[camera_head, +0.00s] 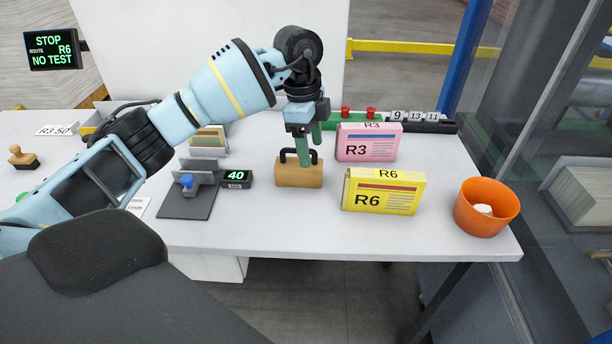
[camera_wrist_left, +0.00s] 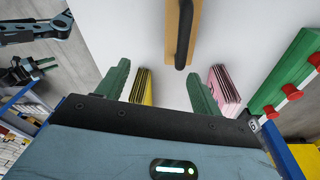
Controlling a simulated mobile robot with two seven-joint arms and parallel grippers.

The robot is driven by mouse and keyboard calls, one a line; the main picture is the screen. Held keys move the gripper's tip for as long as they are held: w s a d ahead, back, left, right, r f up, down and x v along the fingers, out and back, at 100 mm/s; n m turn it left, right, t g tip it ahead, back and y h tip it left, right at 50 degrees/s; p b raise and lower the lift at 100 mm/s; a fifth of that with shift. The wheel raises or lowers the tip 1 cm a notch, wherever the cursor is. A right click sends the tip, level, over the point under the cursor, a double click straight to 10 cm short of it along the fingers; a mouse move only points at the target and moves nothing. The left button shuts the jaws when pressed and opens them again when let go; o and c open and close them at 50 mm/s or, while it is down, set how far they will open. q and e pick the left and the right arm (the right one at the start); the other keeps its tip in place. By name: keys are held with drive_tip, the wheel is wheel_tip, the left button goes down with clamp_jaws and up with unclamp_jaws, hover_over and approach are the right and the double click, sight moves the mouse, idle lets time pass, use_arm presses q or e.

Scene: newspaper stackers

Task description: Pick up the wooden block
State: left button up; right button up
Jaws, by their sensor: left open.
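The wooden block (camera_head: 299,178) is a tan block with a black arched handle on top, standing on the white table near its middle. My left gripper (camera_head: 309,150) reaches over it from above, its green fingers open. One finger overlaps the handle in the head view; I cannot tell whether they touch. In the left wrist view the block (camera_wrist_left: 196,12) and its handle lie at the top, beyond the open left fingers (camera_wrist_left: 157,70), with nothing between them. An arm end with dark green fingers, apparently my right gripper (camera_wrist_left: 46,66), shows small at the wrist view's left edge.
A yellow R6 stack (camera_head: 384,192) and a pink R3 stack (camera_head: 368,144) stand right of the block. An orange bowl (camera_head: 486,208) is at the right edge. A small display reading 40 (camera_head: 236,179) and a grey stand (camera_head: 188,204) are to the left. The front table strip is clear.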

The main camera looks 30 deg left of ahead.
use_arm(q)
drive_tip(key=a+n, duration=0.1)
drive_tip(key=a+n+y, duration=0.1)
drive_tip(key=shift+w+a+y, duration=0.25)
drive_tip(key=shift+a+y, duration=0.05)
drive_tip(key=shift+a+n, duration=0.4)
drive_tip(key=shift+a, duration=0.05)
drive_tip(key=shift+w+d+f, duration=0.1)
drive_tip(key=shift+f, duration=1.85)
drive_tip(key=shift+w+f, duration=0.1)
drive_tip(key=shift+f, duration=1.8)
drive_tip(key=c, duration=1.2)
wheel_tip(320, 180, up, 10)
drive_tip(key=shift+r, duration=0.1)
